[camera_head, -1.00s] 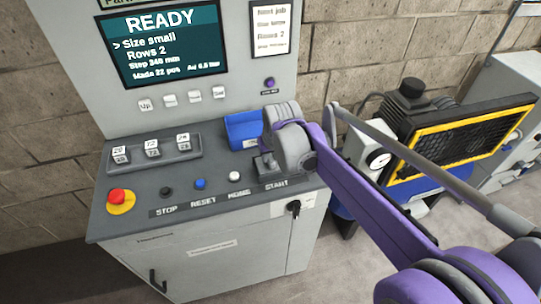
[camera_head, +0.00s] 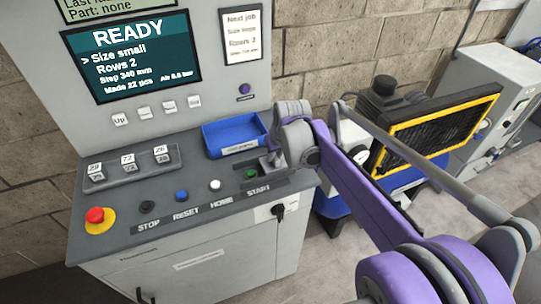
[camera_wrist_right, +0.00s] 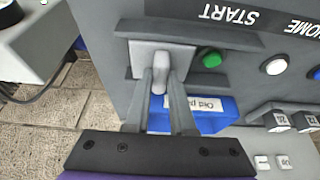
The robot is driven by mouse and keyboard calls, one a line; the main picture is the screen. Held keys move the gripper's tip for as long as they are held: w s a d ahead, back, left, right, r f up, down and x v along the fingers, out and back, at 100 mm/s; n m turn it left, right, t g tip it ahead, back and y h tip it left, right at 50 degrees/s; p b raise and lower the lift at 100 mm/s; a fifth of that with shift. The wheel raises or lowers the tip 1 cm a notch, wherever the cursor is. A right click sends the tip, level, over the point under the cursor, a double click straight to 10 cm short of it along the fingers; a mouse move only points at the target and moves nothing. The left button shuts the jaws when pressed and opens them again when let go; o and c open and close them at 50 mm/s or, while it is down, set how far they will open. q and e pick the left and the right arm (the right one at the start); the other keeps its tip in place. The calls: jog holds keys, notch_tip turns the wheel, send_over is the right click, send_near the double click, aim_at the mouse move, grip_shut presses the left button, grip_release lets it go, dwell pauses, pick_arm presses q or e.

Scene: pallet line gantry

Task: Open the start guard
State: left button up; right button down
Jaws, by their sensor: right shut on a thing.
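The start guard is a light grey sliding cover with a raised grip (camera_wrist_right: 162,58), between two dark rails in the right wrist view. My right gripper (camera_wrist_right: 160,82) is shut on this grip, one finger on each side. The green start button (camera_wrist_right: 211,60) is uncovered beside the guard; it also shows in the head view (camera_head: 252,174), just above the START label. In the head view, my right gripper (camera_head: 274,160) reaches down to the guard, to the right of the button, and its wrist hides part of the guard. My left gripper is not in view.
A blue tray (camera_head: 208,142) stands behind the button row. White HOME (camera_head: 215,185), blue RESET (camera_head: 181,196) and black STOP (camera_head: 147,207) buttons lie left of START, with a red emergency stop (camera_head: 95,215) farther left. A key switch (camera_head: 279,209) is on the front.

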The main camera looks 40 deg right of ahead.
jog(key=c, duration=0.8)
grip_release()
jog(key=shift+o, duration=0.2)
jog(key=v, duration=1.1)
jog(key=shift+p, duration=0.35)
jog(key=shift+a+f, duration=0.1)
